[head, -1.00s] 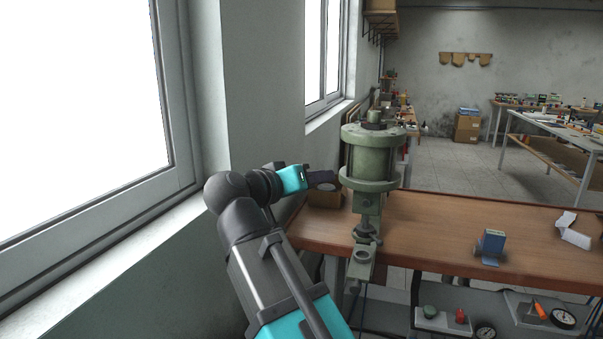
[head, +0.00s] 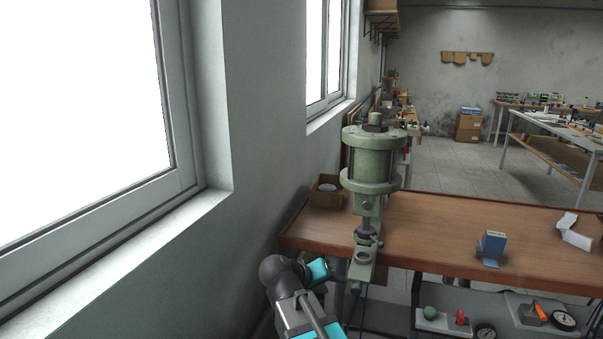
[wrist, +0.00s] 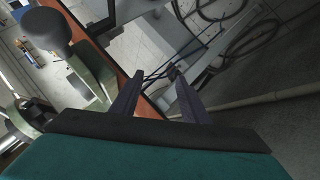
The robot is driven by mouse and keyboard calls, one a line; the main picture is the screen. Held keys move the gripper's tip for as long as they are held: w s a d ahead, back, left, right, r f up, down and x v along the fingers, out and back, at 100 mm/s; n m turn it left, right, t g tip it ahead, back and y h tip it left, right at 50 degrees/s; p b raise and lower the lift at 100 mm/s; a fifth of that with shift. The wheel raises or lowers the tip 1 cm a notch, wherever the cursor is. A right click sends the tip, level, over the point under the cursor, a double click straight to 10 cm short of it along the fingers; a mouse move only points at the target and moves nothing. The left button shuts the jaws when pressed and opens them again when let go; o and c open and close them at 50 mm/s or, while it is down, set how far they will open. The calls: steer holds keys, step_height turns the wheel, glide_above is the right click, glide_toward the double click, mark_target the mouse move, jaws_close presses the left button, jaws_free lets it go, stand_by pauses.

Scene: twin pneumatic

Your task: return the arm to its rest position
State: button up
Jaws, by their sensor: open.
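My arm shows at the bottom of the head view, folded low in front of the bench's left end. My gripper is at the end of the cyan wrist part, mostly hidden in the head view. In the wrist view my gripper (wrist: 155,82) has its two dark fingers apart, with nothing between them. It points past the bench edge toward the floor and some dark hoses. The green pneumatic cylinder (head: 372,160) stands upright on the bench, beyond my arm and apart from it.
A shelf below holds gauges (head: 562,318) and small parts. The window wall (head: 250,230) runs close along the left.

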steer(key=s+d+f+g+y, duration=0.1)
steer(key=s+d+f+g, duration=0.3)
steer(key=f, duration=0.6)
steer(key=s+d+f+g+y, duration=0.15)
steer(key=s+f, duration=0.35)
steer(key=f, duration=0.6)
steer(key=s+d+f+g, duration=0.1)
steer(key=s+d+f, duration=0.3)
steer(key=f, duration=0.6)
steer(key=s+f+g+y, duration=0.1)
steer(key=s+f+g, duration=0.1)
steer(key=s+f, duration=0.4)
steer(key=s+f+m+g+y+p, duration=0.1)
steer(key=s+f, duration=0.5)
steer(key=s, duration=0.6)
steer(key=s+f+g+y, duration=0.2)
steer(key=s+f, duration=0.4)
steer(key=s, duration=0.3)
steer(key=shift+a+f+m+g+y+p, duration=0.2)
steer(key=shift+m+g+y+p, duration=0.15)
steer(key=shift+g, duration=0.2)
steer(key=shift+d, duration=0.1)
